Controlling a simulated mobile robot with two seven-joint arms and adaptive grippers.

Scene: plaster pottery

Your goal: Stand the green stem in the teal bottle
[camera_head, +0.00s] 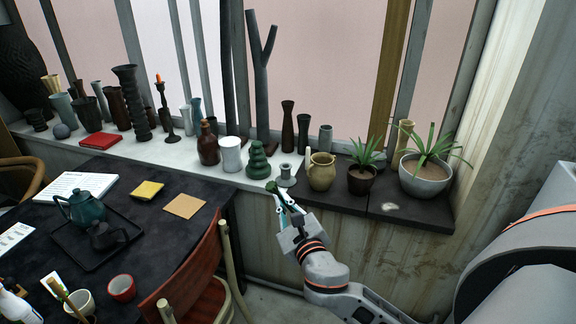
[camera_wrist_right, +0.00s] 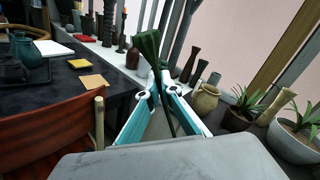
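The green stem (camera_wrist_right: 149,45) stands up between the fingertips of my right gripper (camera_wrist_right: 158,92) in the right wrist view, broad and dark green at its top, with its thin lower part running down between the fingers. In the head view my right gripper (camera_head: 285,203) is in the air in front of the sill, and the stem's green end (camera_head: 272,187) shows at its tips. A slim teal-blue vessel (camera_head: 197,113) stands at the back of the sill, left of the gripper; I cannot tell surely that it is the teal bottle. My left gripper is out of view.
The sill holds many vases, a green stacked pot (camera_head: 258,162), a grey candle holder (camera_head: 286,177), a tan jug (camera_head: 321,173) and potted plants. A dark table (camera_head: 150,230) with a teal teapot (camera_head: 86,208) and a red-brown chair (camera_head: 195,270) stand to the left.

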